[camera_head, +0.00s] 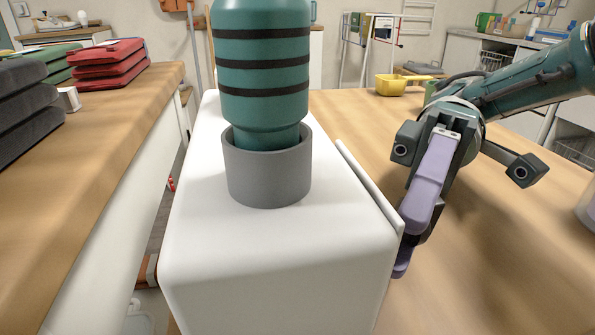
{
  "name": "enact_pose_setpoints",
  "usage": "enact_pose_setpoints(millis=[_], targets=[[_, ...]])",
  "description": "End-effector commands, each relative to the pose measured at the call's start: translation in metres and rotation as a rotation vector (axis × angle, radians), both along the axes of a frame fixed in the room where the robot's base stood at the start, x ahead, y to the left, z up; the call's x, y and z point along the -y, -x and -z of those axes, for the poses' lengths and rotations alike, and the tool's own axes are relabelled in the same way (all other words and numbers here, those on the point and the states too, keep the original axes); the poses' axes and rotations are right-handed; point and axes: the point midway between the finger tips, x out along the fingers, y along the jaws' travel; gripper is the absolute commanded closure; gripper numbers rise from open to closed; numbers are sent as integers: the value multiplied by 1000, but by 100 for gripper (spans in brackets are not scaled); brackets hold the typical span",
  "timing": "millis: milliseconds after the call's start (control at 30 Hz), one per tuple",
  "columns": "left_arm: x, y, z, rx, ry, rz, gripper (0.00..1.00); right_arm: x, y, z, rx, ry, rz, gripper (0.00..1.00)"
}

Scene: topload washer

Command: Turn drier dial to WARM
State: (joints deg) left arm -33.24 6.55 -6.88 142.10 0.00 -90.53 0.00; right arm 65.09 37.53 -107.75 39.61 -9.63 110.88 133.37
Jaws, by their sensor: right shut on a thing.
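A white appliance body (270,265) with a rounded front edge fills the middle of the view. A thin raised white panel (372,187) runs along its right side. My right gripper (405,240), with purple fingers, points down at the near end of this panel, against the body's right side. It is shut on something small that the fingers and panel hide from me. The drier dial and its WARM mark do not show, so I cannot tell how the dial is turned.
A tall teal cylinder with black bands (262,75) stands in a grey collar (268,178) on the white top. Red folded stacks (108,62) lie on the wooden counter (130,120) at left. A yellow scoop (392,84) rests on the right wooden surface (480,255), otherwise mostly clear.

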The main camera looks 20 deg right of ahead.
Motion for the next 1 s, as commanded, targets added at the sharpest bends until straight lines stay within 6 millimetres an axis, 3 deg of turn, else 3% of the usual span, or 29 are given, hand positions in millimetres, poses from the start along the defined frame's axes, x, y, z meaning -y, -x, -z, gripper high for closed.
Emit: enact_pose_setpoints(millis=[200,233,467,1000], targets=[[0,0,0,0,1,-1,20,-1,-1,0,2,-1,3,100],[0,0,0,0,1,-1,20,-1,-1,0,2,-1,3,56],[0,0,0,0,0,0,20,0,0,0,2,-1,1,31],[-2,0,-2,0,-9,6,20,0,0,-2,2,-1,1,29]])
